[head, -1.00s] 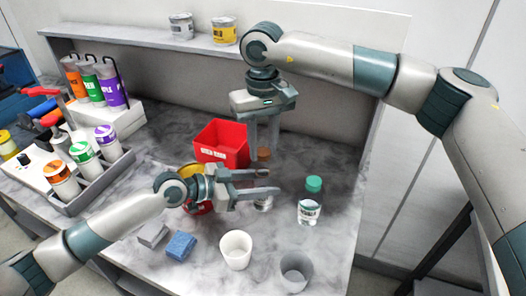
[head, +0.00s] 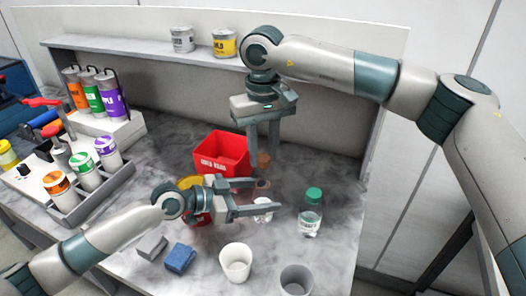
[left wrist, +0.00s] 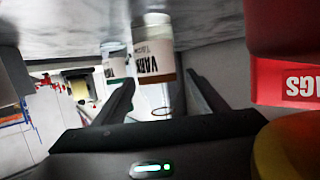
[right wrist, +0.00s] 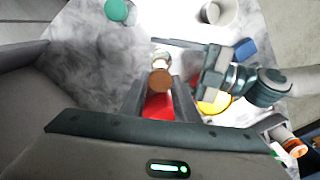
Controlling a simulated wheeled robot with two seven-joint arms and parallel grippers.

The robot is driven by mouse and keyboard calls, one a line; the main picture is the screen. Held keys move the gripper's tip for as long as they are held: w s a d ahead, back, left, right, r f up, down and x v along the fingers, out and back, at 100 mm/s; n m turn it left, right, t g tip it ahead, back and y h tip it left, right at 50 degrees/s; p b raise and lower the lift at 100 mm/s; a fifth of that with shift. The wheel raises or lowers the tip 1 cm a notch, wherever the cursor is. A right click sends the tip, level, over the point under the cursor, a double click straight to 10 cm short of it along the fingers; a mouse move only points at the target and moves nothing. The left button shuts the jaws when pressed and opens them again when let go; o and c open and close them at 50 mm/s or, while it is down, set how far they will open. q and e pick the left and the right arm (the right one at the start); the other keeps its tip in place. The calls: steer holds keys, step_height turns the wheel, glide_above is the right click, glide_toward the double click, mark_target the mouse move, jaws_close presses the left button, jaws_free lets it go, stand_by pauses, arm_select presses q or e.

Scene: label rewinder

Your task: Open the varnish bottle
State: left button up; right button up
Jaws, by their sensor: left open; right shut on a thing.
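The brown-capped varnish bottle (head: 263,214) stands on the bench, partly hidden by my left gripper. Its label and clear upper part show upside down in the left wrist view (left wrist: 154,62). My left gripper (head: 274,195) is open, its fingers on either side of the bottle with room between. My right gripper (head: 264,155) points down from above, shut on the brown cap (right wrist: 160,80). The cap is above the left fingers; I cannot clearly see whether it still touches the bottle neck. A second varnish bottle with a green cap (head: 311,213) stands upright to the right.
A red bin (head: 221,154) stands behind my left gripper, with a yellow-rimmed can beside it. White (head: 236,263) and grey (head: 296,281) cups and a blue block (head: 180,259) are at the front. A rack of colored bottles (head: 88,190) is at the left.

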arm_select(q)
steer(key=b+v, duration=0.4)
steer(key=v, duration=0.7)
steer(key=shift+a, duration=0.3)
steer(key=shift+r, duration=0.1)
steer(key=shift+s, duration=0.1)
